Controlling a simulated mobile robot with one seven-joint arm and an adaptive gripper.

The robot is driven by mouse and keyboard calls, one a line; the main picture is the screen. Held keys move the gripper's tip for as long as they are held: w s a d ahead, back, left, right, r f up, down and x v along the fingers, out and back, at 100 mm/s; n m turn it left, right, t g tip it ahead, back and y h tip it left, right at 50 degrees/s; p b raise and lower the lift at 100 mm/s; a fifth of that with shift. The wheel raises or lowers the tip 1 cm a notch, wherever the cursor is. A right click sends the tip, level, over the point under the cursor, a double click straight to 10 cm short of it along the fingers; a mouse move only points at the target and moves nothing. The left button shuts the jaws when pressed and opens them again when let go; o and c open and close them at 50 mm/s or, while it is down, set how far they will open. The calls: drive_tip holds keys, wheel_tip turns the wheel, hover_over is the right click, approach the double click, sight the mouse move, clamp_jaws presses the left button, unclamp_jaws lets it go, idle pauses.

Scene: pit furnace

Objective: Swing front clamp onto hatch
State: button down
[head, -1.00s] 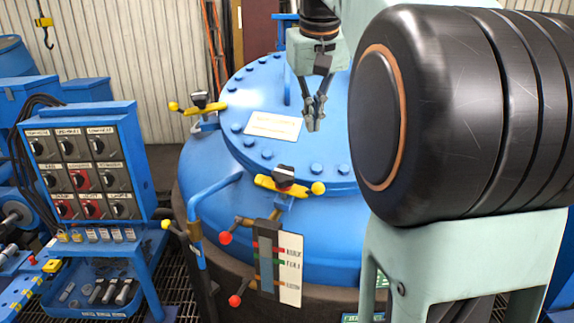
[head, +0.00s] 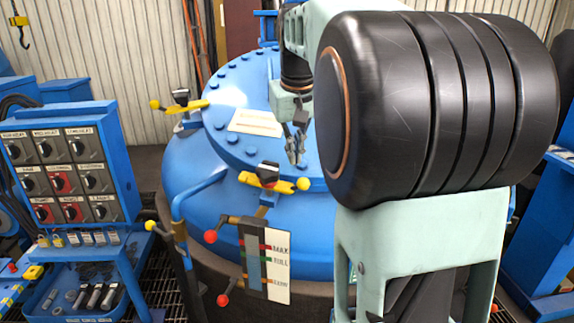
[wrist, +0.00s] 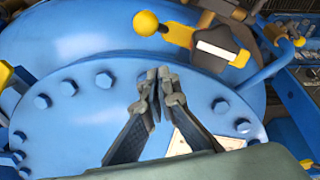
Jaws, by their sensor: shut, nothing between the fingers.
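The front clamp (head: 275,182) is a yellow bar with a ball end and a black knob, at the front rim of the hatch. It also shows at the top of the wrist view (wrist: 180,35). The hatch (head: 232,98) is a round blue lid ringed with bolts; part of it is hidden behind my arm. My gripper (head: 297,160) is shut and empty over the front of the hatch, behind the clamp and a little right of its knob. In the wrist view its fingertips (wrist: 158,78) lie together, apart from the clamp.
A second yellow clamp (head: 180,104) sits at the hatch's left rim. A switch box (head: 75,170) is at the left. My arm blocks the right side.

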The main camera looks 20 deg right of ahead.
drive_tip(key=shift+s+f, duration=0.35)
drive_tip(key=shift+s, duration=0.45)
drive_tip(key=shift+s+f, duration=0.35)
drive_tip(key=shift+s, duration=0.45)
drive_tip(key=shift+a, duration=0.2)
